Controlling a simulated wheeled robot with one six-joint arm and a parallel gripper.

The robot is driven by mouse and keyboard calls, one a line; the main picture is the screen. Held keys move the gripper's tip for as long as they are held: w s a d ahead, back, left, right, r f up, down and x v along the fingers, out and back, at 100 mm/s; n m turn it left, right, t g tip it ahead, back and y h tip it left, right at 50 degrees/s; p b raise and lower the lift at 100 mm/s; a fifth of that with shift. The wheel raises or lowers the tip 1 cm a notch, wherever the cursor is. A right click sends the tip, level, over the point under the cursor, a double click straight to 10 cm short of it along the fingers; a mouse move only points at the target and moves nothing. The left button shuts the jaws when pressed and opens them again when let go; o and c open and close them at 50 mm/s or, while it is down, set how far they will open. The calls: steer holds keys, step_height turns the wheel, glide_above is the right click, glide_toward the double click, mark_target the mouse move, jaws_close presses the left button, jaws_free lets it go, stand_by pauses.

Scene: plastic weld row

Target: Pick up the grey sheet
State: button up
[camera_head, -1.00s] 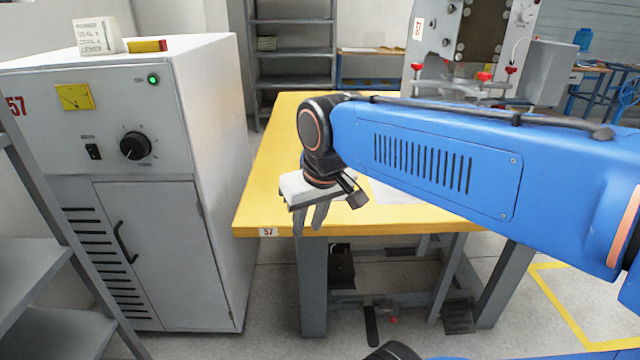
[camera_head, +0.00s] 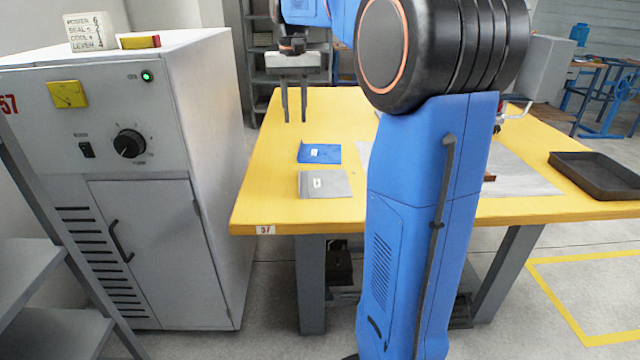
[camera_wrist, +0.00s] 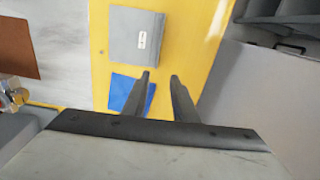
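The grey sheet (camera_head: 324,184) lies flat on the yellow table (camera_head: 265,190) near its front left, with a small white label on it. In the wrist view the grey sheet (camera_wrist: 136,36) is beyond the fingertips. A blue sheet (camera_head: 319,153) lies just behind it in the head view, and shows partly behind a finger in the wrist view (camera_wrist: 123,92). My gripper (camera_head: 294,120) is open and empty, raised above the back left part of the table. Its fingers (camera_wrist: 160,75) are apart with nothing between them.
A grey cabinet (camera_head: 170,250) with a dial and green light stands left of the table. A dark tray (camera_head: 600,178) is at the table's right. A pale mat (camera_head: 525,175) lies mid-table, partly hidden by my arm.

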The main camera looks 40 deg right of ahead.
steer(key=f, duration=0.8)
steer(key=w+f, duration=0.1)
steer(key=f, duration=0.3)
steer(key=shift+d, duration=0.4)
steer(key=shift+s+f, duration=0.15)
steer(key=shift+f, duration=1.2)
steer(key=shift+s+f, duration=0.1)
steer(key=shift+f, duration=1.2)
jaws_close()
